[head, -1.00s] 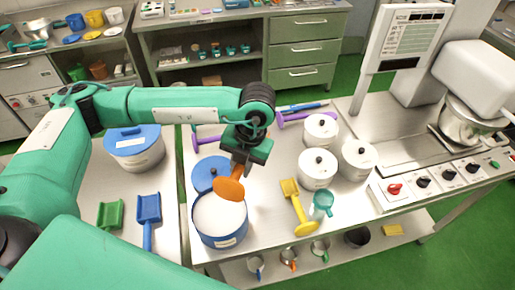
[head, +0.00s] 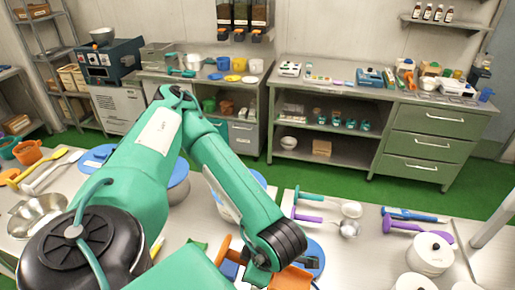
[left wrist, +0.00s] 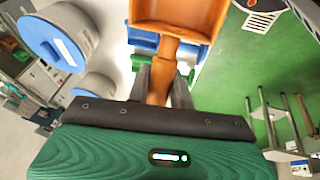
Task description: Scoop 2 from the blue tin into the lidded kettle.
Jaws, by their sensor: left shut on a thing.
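My left gripper (head: 258,274) is low in the head view, partly hidden by my arm. In the left wrist view the left gripper (left wrist: 162,78) is shut on the handle of an orange scoop (left wrist: 178,14). The scoop's visible inside looks bare, but its far end is cut off. The scoop (head: 294,279) also shows at the bottom edge of the head view. A blue lid (head: 313,252) lies on the table behind it. The open blue tin is not in view now. I cannot tell which vessel is the lidded kettle. My right gripper is not in view.
White lidded pots (head: 430,252) stand at the lower right. Ladles with purple (head: 306,218) and green (head: 318,197) handles lie on the table. Green floor separates the tables from a back counter.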

